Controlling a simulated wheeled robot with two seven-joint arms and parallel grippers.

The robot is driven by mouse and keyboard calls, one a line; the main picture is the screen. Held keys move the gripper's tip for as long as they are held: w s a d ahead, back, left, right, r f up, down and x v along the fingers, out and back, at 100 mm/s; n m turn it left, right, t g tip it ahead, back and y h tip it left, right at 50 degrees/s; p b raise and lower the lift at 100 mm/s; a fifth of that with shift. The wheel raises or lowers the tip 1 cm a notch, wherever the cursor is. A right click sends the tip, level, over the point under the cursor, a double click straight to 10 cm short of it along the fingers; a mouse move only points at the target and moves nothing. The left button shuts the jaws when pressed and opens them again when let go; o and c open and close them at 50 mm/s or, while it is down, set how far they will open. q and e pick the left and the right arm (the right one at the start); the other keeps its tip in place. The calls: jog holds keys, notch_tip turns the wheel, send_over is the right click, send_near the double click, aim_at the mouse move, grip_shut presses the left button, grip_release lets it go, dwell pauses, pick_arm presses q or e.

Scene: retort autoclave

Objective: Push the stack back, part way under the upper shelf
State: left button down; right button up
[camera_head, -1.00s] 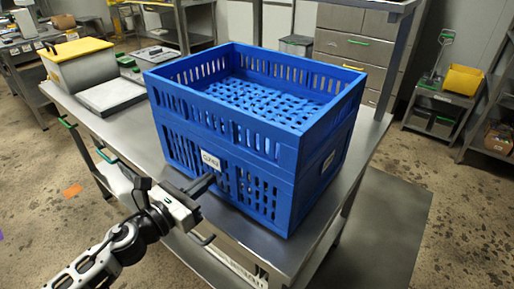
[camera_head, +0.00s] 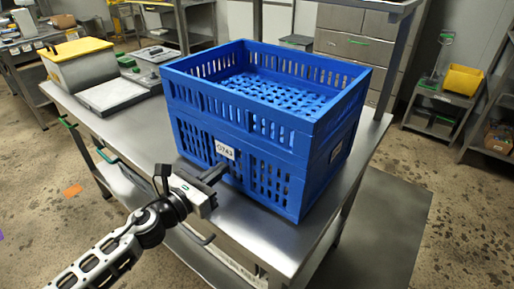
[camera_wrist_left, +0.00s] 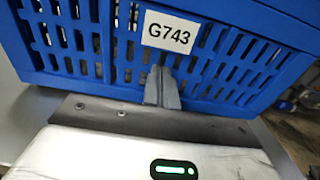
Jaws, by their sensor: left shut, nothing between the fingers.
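The stack is two blue slatted crates, the upper one (camera_head: 240,105) on the lower one (camera_head: 270,185), standing upright on a steel table (camera_head: 140,125). The upper crate is open and looks empty. A white label reading G743 (camera_wrist_left: 170,31) is on the front of the lower crate. My left gripper (camera_head: 217,173) is shut, its fingertips at the lower crate's front face just below the label; the wrist view shows the closed fingers (camera_wrist_left: 162,88) against or very near the slats. The upper shelf (camera_head: 375,4) shows only in part at the top edge. My right gripper is not in view.
A grey bin with a yellow lid (camera_head: 80,60) and a flat grey box (camera_head: 112,95) stand on the table's left part. A shelf post (camera_head: 398,55) rises behind the stack's right side. Bare tabletop shows left and in front of the stack.

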aim_at(235, 159)
pick_arm(q)
jog(key=shift+x, duration=1.35)
jog(key=shift+b+x, duration=0.45)
jog(key=shift+x, duration=1.2)
jog(key=shift+b+x, duration=0.75)
jog(key=shift+x, duration=1.35)
jog(key=shift+w+d+b, duration=0.3)
jog(key=shift+w+d, duration=0.15)
jog(key=shift+d, duration=0.05)
jog(key=shift+b+x, duration=0.6)
jog(key=shift+x, duration=0.4)
jog(key=shift+w+d, duration=0.1)
jog(key=shift+w, duration=0.15)
jog(key=shift+s+a, duration=0.25)
jog(key=p+v, duration=0.1)
jog(key=v, duration=0.1)
jog(key=shift+s+a+p, duration=0.15)
jog(key=shift+s+p, duration=0.15)
jog(key=shift+p+v, duration=0.6)
jog(key=shift+v, duration=1.7)
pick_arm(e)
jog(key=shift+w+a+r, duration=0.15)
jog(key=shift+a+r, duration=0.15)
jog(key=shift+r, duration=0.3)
